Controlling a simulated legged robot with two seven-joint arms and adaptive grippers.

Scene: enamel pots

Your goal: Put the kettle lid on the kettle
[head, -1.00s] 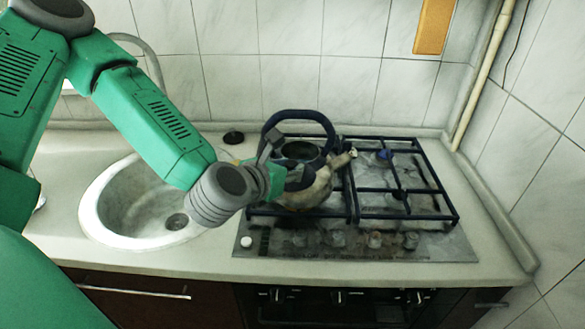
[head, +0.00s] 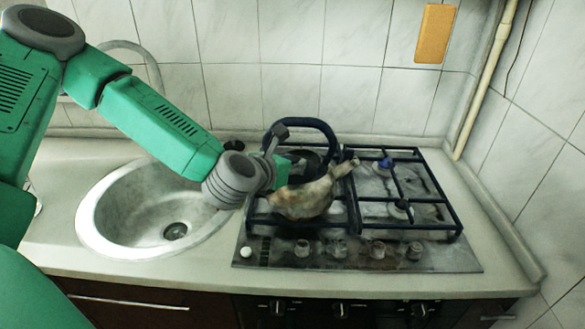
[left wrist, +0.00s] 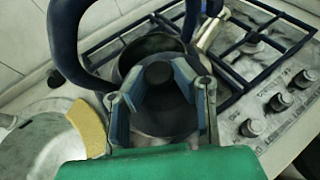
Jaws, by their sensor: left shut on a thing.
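The kettle (head: 305,199) stands on the left part of the stove, a stained pale body with its spout to the right and a tall dark blue handle. It also shows in the left wrist view, spout at upper right (left wrist: 209,36). My left gripper (head: 283,168) is at the kettle's upper left side. In the left wrist view the gripper (left wrist: 159,76) is shut on the round dark knob of the kettle lid (left wrist: 165,115). The lid overlaps the near part of the kettle's open mouth; I cannot tell whether they touch. My right gripper is not in view.
The stove (head: 410,262) has dark grates and a row of knobs. A round sink (head: 130,222) is at the left. A yellow sponge (left wrist: 87,127) and a small black round thing (head: 233,145) lie between them. Tiled walls close the back and right.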

